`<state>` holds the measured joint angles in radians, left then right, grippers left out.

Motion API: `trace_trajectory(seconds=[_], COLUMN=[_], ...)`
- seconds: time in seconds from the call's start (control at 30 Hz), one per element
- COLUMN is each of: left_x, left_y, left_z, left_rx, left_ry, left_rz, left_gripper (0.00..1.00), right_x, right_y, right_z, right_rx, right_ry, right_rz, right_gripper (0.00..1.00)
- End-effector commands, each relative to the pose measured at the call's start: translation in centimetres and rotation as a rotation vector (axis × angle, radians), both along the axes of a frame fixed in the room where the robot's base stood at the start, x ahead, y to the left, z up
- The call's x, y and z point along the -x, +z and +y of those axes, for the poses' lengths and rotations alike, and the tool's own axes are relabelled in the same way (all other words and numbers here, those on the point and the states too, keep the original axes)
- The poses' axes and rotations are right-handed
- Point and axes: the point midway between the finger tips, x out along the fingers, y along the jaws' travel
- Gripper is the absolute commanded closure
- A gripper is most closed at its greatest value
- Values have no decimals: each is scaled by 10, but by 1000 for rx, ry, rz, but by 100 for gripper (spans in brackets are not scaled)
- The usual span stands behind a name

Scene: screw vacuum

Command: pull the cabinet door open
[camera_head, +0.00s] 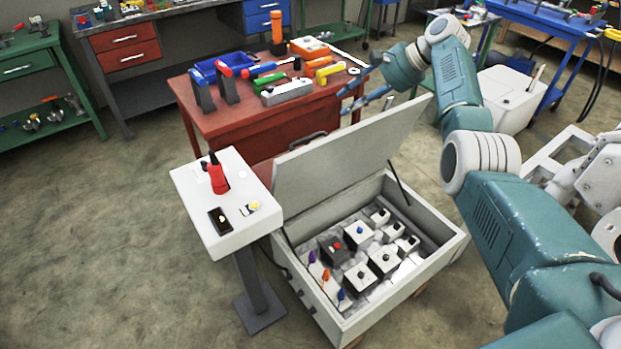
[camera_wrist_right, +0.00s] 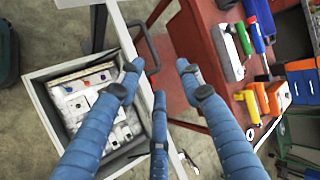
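The cabinet (camera_head: 440,255) is a pale grey box lying on its back, with several switches inside. It also shows at the left of the wrist view (camera_wrist_right: 42,105). Its door (camera_head: 345,160) is hinged up and stands tilted well open. A dark handle (camera_head: 306,139) sits at the door's far side; in the right wrist view the handle (camera_wrist_right: 146,45) lies near the left fingertips. My right gripper (camera_head: 342,103) is beyond the door's upper edge, above the red bench. In the wrist view its blue fingers (camera_wrist_right: 160,75) are spread, with nothing held. My left gripper is not in view.
A red workbench (camera_head: 215,118) with tools stands close behind the door. A white box (camera_head: 510,100) is at the right. The floor at left is clear.

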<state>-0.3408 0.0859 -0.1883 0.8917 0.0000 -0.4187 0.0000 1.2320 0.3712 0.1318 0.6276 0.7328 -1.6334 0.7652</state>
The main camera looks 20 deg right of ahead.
Motion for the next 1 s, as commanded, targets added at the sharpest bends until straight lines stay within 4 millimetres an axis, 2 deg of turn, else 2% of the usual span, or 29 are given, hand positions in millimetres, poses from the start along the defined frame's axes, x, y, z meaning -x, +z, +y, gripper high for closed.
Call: trace_trajectory(seconds=[0.2,0.57,0.6,0.67,0.73,0.8,0.87,1.0], left_x=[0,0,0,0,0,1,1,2], left_y=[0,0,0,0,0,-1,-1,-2], left_z=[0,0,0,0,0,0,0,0], left_rx=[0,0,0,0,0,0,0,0], left_ry=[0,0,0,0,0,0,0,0], left_rz=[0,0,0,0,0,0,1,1], left_gripper=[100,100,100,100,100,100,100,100], right_x=[13,16,16,17,17,20,24,47], right_y=[23,28,28,26,15,-10,-40,-126], right_z=[-18,-22,-22,-22,-22,-22,-20,-11], right_rx=[0,-1,-1,4,26,74,137,326], right_ry=[0,0,0,0,5,15,33,117], right_rz=[0,2,2,1,0,-1,-10,-52], right_gripper=[64,64,66,78,92,100,100,100])
